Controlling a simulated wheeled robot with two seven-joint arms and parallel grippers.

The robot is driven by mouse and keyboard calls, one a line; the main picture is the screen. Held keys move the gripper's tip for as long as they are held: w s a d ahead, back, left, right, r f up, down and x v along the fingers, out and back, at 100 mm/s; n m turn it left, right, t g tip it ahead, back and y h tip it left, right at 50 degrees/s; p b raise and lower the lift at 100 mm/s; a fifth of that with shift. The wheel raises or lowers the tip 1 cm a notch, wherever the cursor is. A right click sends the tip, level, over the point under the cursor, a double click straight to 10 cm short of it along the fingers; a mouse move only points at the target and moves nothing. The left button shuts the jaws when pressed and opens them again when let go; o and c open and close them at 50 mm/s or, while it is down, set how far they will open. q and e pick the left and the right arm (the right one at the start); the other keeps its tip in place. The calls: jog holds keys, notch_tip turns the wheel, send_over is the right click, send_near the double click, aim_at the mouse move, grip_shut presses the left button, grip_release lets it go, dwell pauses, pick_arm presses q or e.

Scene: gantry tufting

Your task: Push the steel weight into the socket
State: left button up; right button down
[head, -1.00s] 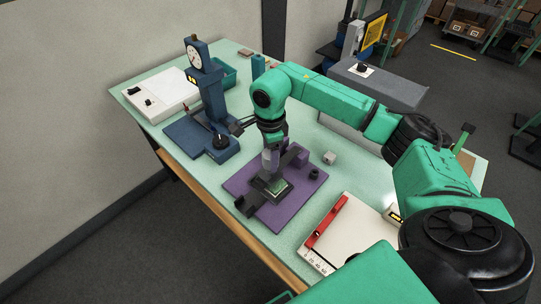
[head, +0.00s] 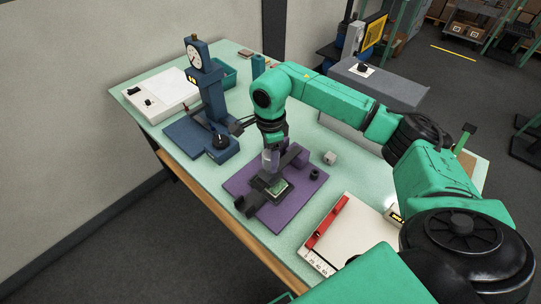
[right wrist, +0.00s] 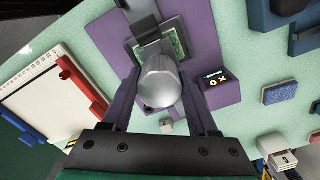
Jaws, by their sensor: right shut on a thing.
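The steel weight (right wrist: 160,82) is a smooth silver cylinder between the two fingers of my right gripper (right wrist: 163,108) in the right wrist view. The gripper is shut on it. In the head view my right gripper (head: 271,160) points down over the purple fixture (head: 300,200), and the weight is hard to make out there. A dark frame with a green circuit board (right wrist: 175,45) lies on the fixture, just beyond the weight; it also shows below the gripper in the head view (head: 277,188). I cannot make out the socket itself. My left gripper is not in view.
A blue press with a dial gauge (head: 194,57) stands left of the fixture. A white panel with a red bar (head: 345,225) lies at the right front. A small pale cube (head: 329,158) and a dark knob (head: 315,174) are close to the fixture's right side.

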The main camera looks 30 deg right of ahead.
jog(key=shift+f+b, duration=0.75)
jog(key=shift+f, duration=0.1)
jog(key=shift+c, duration=0.4)
grip_release()
notch_tip(320, 180, up, 7)
jog(key=b, duration=0.2)
jog(key=shift+r+b, duration=0.1)
jog(key=shift+b, duration=0.2)
notch_tip(320, 180, up, 8)
jog(key=p, duration=0.1)
jog(key=shift+f, duration=0.25)
